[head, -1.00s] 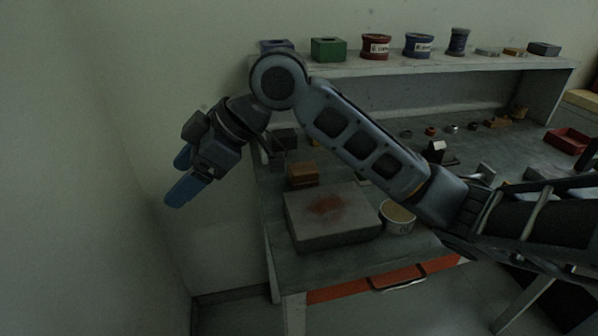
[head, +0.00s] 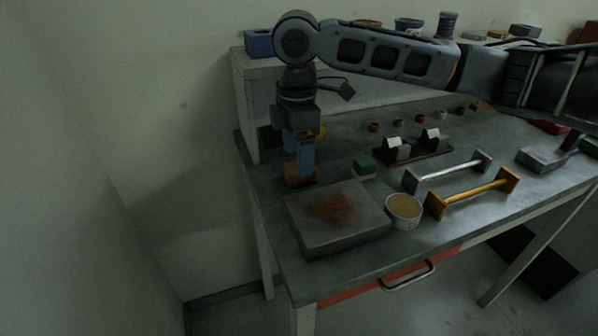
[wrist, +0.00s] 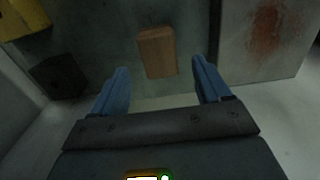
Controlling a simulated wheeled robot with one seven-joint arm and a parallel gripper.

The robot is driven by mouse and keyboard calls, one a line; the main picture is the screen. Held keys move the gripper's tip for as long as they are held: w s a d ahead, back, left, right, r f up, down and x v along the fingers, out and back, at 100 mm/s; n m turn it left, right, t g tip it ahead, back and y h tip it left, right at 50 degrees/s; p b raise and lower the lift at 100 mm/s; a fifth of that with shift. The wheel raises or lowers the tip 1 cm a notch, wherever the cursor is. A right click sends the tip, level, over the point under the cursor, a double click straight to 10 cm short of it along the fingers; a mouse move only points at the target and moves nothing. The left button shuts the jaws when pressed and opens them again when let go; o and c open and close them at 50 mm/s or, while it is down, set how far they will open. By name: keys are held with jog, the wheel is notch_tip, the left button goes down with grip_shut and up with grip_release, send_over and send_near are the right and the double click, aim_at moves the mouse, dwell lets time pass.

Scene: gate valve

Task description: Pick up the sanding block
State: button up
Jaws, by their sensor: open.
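A brown, wood-coloured block (head: 298,183), which looks like the sanding block, lies on the workbench (head: 262,192) near its left end, behind a grey slab. In the head view my gripper (head: 303,170) points down over it, its blue fingers partly hiding the block. In the wrist view the block (wrist: 157,52) shows between and beyond the two fingertips. My gripper (wrist: 160,68) is open with nothing held. Whether the fingers are level with the block's sides cannot be told.
The grey slab (head: 340,232) with a rust-red stain lies just in front of the block. A round tin (head: 404,208) and a green block (head: 364,169) are to the right. In the wrist view, a dark block (wrist: 58,78) and a yellow thing (wrist: 24,16) sit left.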

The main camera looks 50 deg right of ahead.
jog(key=shift+s+d+f, duration=0.1)
jog(key=shift+d+f, duration=0.05)
jog(key=shift+f, duration=1.05)
jog(key=shift+s+d+f, duration=0.1)
jog(key=shift+f, duration=1.05)
jog(key=shift+c, duration=0.4)
jog(key=c, duration=1)
jog(key=shift+r, duration=0.15)
jog(key=shift+r, duration=0.55)
notch_tip(320, 180, up, 3)
jog(key=shift+f, duration=0.1)
jog(key=s+d+r, duration=0.2)
jog(key=d, duration=0.1)
jog(key=s+d+r, duration=0.2)
jog(key=d, duration=0.1)
jog(key=s+d+r+b, duration=0.1)
jog(key=s+d+r, duration=0.2)
jog(key=shift+d, duration=0.15)
